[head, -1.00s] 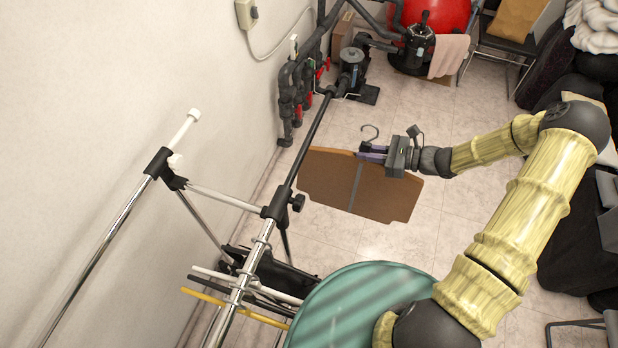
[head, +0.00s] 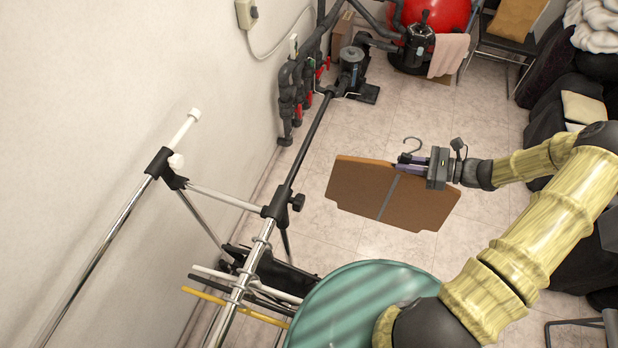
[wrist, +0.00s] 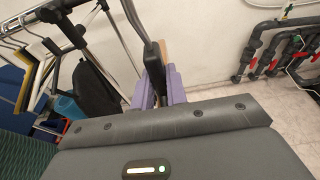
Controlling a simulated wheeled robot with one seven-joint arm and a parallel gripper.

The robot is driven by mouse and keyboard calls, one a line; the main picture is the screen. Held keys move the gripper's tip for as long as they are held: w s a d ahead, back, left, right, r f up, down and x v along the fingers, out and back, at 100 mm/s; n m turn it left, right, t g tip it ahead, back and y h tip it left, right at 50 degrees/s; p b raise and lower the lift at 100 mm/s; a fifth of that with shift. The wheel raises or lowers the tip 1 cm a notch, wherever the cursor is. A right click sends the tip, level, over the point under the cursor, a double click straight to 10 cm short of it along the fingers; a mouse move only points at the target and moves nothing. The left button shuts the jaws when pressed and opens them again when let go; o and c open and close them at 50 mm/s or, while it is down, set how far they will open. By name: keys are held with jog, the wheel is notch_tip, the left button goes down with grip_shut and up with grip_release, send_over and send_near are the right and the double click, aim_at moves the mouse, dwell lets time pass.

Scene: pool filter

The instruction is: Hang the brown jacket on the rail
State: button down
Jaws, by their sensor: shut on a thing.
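The brown jacket (head: 362,195) hangs as a flat panel with a grey strip down its middle, on a hanger whose grey hook (head: 413,146) stands up above it. My gripper (head: 411,165) is shut on the jacket's hanger just below the hook, and holds it in the air right of the rail. In the wrist view the purple fingers (wrist: 159,88) close around the dark hanger neck; most of the jacket is hidden there. The rail (head: 308,150) is a bar of dark and chrome tube running from the front to the back; the jacket is apart from it.
Several hangers (head: 215,273) hang at the rail's near end, also seen in the wrist view (wrist: 45,65). A round green surface (head: 350,300) stands in front. Pipes with red valves (head: 300,90) are by the wall at the back. The rail's black far stretch is bare.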

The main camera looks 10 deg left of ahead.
jog(key=shift+s+d, duration=0.15)
jog(key=shift+d, duration=0.75)
jog(key=shift+s+d, duration=0.1)
jog(key=shift+d, duration=0.8)
jog(key=shift+a, duration=0.1)
